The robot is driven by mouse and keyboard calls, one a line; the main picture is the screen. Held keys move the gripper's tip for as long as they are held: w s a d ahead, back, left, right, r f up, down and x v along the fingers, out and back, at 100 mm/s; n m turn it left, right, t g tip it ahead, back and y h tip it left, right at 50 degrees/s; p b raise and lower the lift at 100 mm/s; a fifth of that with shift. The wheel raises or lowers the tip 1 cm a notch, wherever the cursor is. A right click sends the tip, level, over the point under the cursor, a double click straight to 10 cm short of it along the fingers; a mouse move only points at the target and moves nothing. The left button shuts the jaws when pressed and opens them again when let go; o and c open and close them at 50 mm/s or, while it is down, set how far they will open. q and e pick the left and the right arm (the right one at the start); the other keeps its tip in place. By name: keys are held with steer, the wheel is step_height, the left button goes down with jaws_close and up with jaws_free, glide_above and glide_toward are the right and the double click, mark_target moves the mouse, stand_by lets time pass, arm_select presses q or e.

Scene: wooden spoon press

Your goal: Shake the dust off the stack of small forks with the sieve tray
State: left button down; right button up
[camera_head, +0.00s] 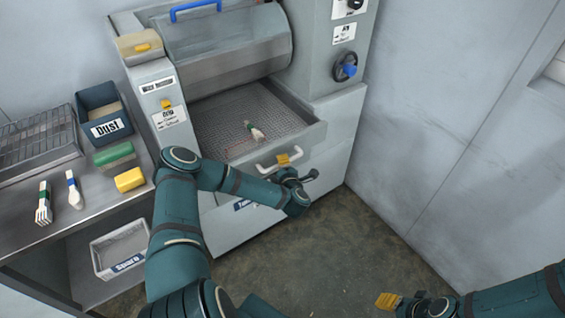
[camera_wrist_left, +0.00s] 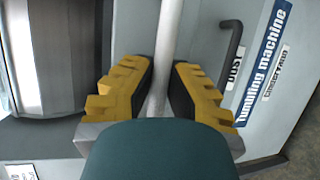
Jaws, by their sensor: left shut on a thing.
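The sieve tray (camera_head: 225,122) is a wire-mesh drawer pulled out from the machine's front. A small pale bundle with a green band (camera_head: 256,133), apparently the stack of small forks, lies on the mesh. My left gripper (camera_head: 290,158) is shut on the tray's white handle (camera_head: 266,168). In the left wrist view the handle bar (camera_wrist_left: 168,40) runs between the yellow fingers of the left gripper (camera_wrist_left: 160,95). My right gripper (camera_head: 388,301) is low at the right, away from the machine; whether it is open is unclear.
A spare bin (camera_head: 120,247) sits below. Floor on the right is clear.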

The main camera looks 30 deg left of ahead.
arm_select(q)
steer(key=c, duration=0.9)
jaws_free()
steer(key=shift+w, duration=0.1)
steer(key=shift+c, duration=0.2)
steer(key=v, duration=1.2)
steer(key=shift+c, duration=0.4)
